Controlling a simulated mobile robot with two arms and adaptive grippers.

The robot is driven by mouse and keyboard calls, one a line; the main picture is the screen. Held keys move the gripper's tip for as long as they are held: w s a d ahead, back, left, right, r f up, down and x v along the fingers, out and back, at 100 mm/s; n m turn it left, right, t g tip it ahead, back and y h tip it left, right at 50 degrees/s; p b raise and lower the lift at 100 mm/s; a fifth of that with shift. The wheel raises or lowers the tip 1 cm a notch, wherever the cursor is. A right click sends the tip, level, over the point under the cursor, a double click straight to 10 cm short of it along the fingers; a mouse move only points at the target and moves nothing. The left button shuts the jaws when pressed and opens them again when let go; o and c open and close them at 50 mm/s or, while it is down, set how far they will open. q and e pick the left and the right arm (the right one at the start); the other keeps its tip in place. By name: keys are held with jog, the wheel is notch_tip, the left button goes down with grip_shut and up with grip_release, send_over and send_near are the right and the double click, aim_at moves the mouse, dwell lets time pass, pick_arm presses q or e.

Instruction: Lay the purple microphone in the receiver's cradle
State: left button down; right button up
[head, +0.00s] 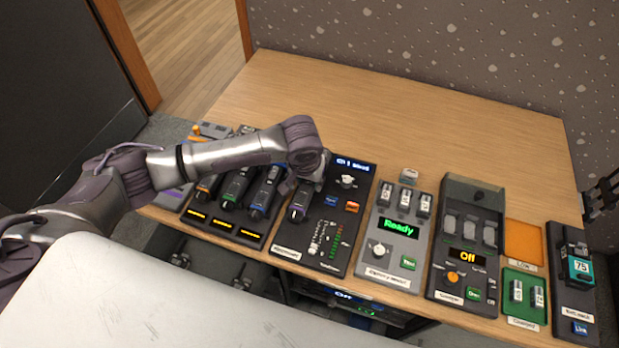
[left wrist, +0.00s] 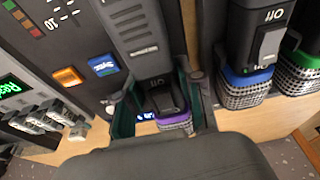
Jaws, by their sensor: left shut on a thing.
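The purple microphone (head: 298,211) is at the left part of the dark receiver panel (head: 341,235), lying lengthwise along it. My left gripper (head: 305,172) is shut on it from above. In the left wrist view the microphone's dark handle (left wrist: 140,35) and "OFF" switch show, with a purple ring near its mesh head. The fingers of my left gripper (left wrist: 158,100) stand on both sides of it. The cradle is hidden under the microphone and gripper, and I cannot tell whether the microphone touches it. A dark part at the right edge seems to be my right gripper (head: 603,194); its fingers are unclear.
Blue and green microphones (head: 264,190) (head: 236,186) stand in a charger (head: 223,228) close on the left. The receiver's knob (head: 347,181) and buttons are close on the right. A "Ready" unit (head: 397,228) and an "Off" unit (head: 467,256) stand further right. The table's back (head: 400,115) is clear.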

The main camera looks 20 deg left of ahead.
pick_arm(q)
jog(key=shift+f, duration=0.4)
dwell(0.7)
jog(key=c, duration=0.7)
grip_release()
jog(key=c, duration=0.4)
jog(key=shift+o, duration=0.2)
jog(key=p+v, duration=0.3)
jog(key=w+p+v, duration=0.1)
jog(key=p+v, duration=0.2)
jog(key=p, duration=0.1)
jog(key=shift+w+r, duration=0.1)
jog(key=shift+r, duration=0.05)
